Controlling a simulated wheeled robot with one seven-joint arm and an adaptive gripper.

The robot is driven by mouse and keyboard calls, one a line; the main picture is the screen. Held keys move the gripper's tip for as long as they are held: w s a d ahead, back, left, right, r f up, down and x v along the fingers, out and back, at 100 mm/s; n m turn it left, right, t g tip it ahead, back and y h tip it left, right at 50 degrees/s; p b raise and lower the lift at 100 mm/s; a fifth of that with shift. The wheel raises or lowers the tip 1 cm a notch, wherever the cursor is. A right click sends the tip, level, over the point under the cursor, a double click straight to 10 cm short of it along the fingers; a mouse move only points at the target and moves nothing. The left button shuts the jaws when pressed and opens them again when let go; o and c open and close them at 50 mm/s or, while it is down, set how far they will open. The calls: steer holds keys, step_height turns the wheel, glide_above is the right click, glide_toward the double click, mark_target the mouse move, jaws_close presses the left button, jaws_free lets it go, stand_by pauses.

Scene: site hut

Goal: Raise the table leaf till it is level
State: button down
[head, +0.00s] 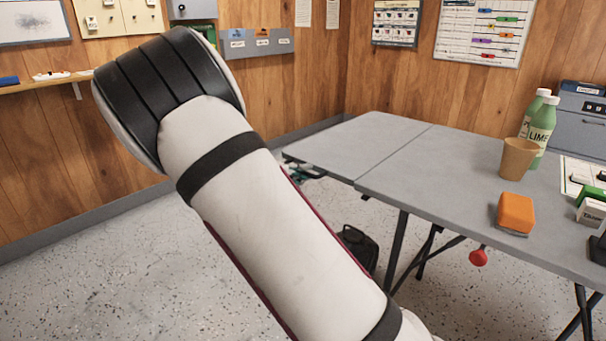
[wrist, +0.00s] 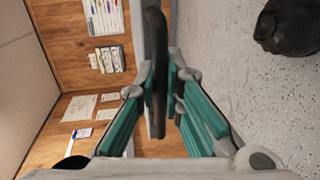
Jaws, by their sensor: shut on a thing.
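The grey table leaf (head: 358,143) is at the left end of the table (head: 450,185) in the head view. It looks about in line with the main top, with a thin seam between them; a slight tilt is hard to rule out. My gripper (head: 306,172) is at the leaf's outer left edge, mostly hidden behind my arm, with teal finger parts showing. The leaf's underside is hidden.
A tan cup (head: 518,158), green bottles (head: 541,128) and an orange block (head: 515,213) stand on the main top. A red knob (head: 478,257) hangs below its front edge. A black bag (head: 358,248) lies on the floor under the table. The leaf's top is bare.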

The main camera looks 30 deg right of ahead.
steer(key=shift+r, duration=0.2)
steer(key=c, duration=1.7)
jaws_free()
steer(key=shift+a, duration=0.1)
steer(key=v, duration=1.2)
steer(key=shift+s, duration=0.1)
